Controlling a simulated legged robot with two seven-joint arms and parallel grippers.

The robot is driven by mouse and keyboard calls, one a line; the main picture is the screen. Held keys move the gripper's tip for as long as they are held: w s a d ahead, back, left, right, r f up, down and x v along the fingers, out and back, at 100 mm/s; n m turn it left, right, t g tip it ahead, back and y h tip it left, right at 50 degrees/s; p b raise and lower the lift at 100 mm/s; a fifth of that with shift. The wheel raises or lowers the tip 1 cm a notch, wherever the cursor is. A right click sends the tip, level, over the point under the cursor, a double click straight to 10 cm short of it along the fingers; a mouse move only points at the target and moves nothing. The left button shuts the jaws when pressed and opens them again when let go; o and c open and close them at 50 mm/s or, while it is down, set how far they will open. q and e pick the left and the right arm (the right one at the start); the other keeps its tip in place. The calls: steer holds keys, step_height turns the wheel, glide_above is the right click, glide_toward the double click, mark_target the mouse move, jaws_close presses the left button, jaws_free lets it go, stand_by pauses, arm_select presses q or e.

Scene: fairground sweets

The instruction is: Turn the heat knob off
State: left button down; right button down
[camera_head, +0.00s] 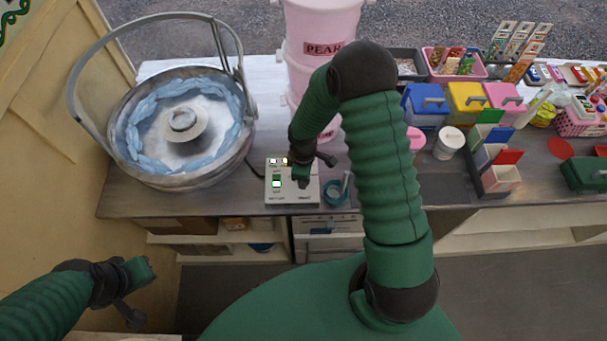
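A small light-grey control box (280,191) sits near the counter's front edge, beside the candy-floss machine. It has lit indicators on its top left and a green-and-white switch (276,181) on its left half. Small lettering runs along its front edge, too small to read surely. My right gripper (301,180) points down over the box's right half, at or just above its surface. It hides that part, and no heat knob is clearly visible. Its finger gap cannot be made out. My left gripper (143,270) is low at the left, away from the counter; its finger opening is unclear.
The candy-floss machine (120,110), with blue floss around its bowl, stands left of the box. A pink container (300,25) stands behind. A teal tape roll (335,193) lies just right of the box. Colored bins (465,100) and sweets fill the right side.

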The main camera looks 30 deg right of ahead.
steer(key=shift+w+d+r, duration=0.1)
steer(key=shift+w+r, duration=0.05)
steer(key=shift+w, duration=0.1)
stand_by(0.3)
steer(key=c, duration=1.2)
jaws_free()
steer(key=shift+c, duration=0.2)
steer(key=shift+o, duration=1.2)
steer(key=shift+s, duration=0.1)
step_height(320, 180, up, 16)
steer(key=shift+s+a+r, duration=0.25)
steer(key=shift+a, duration=0.05)
